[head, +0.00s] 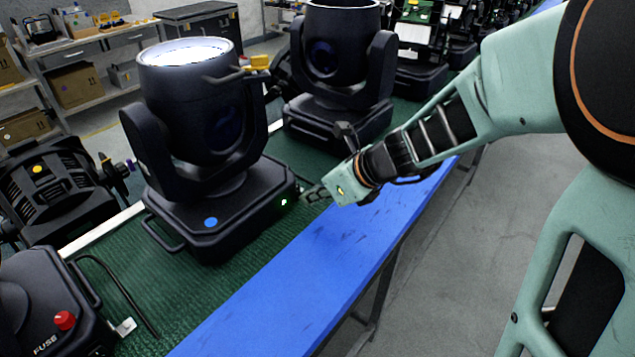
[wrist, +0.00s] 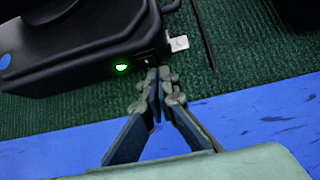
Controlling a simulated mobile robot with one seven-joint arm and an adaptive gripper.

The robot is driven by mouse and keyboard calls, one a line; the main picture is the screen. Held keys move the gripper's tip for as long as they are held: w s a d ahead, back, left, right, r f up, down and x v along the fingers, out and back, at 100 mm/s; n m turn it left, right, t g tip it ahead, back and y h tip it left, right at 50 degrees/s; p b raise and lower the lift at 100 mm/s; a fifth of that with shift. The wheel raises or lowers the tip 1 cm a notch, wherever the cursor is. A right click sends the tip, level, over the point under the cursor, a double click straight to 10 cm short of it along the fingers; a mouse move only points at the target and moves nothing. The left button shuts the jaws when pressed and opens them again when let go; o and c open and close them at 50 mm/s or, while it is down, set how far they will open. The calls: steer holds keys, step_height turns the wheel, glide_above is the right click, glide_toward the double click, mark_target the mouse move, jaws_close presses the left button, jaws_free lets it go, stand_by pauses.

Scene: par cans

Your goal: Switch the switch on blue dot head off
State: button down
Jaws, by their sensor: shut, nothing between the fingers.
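The blue dot head (head: 215,205) is a black moving-head light standing upright on the green mat. A blue dot (head: 211,222) marks its base, and part of that dot shows at the left edge of the wrist view (wrist: 5,61). A green light (head: 284,202) glows on the base's side; it also shows in the wrist view (wrist: 122,67). My gripper (head: 308,194) is shut and empty, its tips (wrist: 155,72) at the base's side just right of the green light. The switch is hidden or too small to make out at the fingertips. A pale connector (wrist: 179,43) sticks out beside them.
Another black light (head: 335,100) stands behind on the green mat (head: 190,290). A blue strip (head: 330,245) edges the table.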

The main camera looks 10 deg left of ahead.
steer(key=f+y+b, duration=0.1)
steer(key=b, duration=0.2)
steer(key=shift+w+a, duration=0.1)
steer(key=shift+a, duration=0.05)
steer(key=shift+t+b, duration=0.4)
steer(key=shift+b, duration=0.8)
steer(key=shift+a+r+y+b, duration=0.1)
steer(key=shift+y+b, duration=0.3)
steer(key=shift+b, duration=0.75)
steer(key=shift+r, duration=0.15)
steer(key=shift+a, duration=0.1)
